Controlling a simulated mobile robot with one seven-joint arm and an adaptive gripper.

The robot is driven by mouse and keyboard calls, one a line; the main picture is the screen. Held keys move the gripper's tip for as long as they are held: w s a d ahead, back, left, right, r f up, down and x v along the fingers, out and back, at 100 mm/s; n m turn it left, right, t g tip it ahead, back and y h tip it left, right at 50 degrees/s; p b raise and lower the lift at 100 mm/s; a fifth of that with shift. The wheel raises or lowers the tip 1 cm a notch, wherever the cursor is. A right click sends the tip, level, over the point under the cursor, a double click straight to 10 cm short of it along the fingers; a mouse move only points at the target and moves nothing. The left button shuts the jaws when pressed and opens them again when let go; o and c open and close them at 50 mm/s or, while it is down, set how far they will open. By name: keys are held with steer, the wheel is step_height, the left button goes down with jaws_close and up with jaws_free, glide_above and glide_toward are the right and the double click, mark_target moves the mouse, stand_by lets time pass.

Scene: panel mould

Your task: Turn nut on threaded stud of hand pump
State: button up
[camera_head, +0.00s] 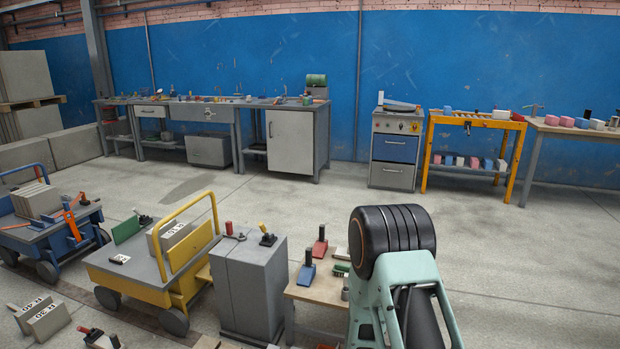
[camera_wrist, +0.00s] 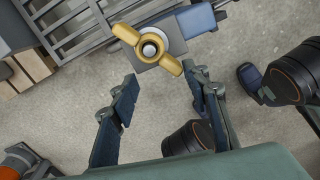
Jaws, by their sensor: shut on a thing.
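A brass wing nut (camera_wrist: 147,50) sits around the pale round end of a threaded stud (camera_wrist: 150,48), at the top middle of the wrist view. Its two wings point to the upper left and lower right. A grey block with a dark blue part (camera_wrist: 198,19) lies under and beside it; I take this to be the hand pump. I cannot make out the nut in the head view.
A grey slatted rack (camera_wrist: 85,22) and wooden blocks (camera_wrist: 30,68) lie at the upper left in the wrist view. In the head view, a grey cabinet (camera_head: 250,285), a yellow cart (camera_head: 135,265) and a small wooden table (camera_head: 318,291) with tools stand close. Open floor lies beyond.

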steer(key=shift+a+r, duration=0.15)
steer(key=shift+a, duration=0.2)
step_height(320, 180, up, 12)
steer(key=shift+d, duration=0.3)
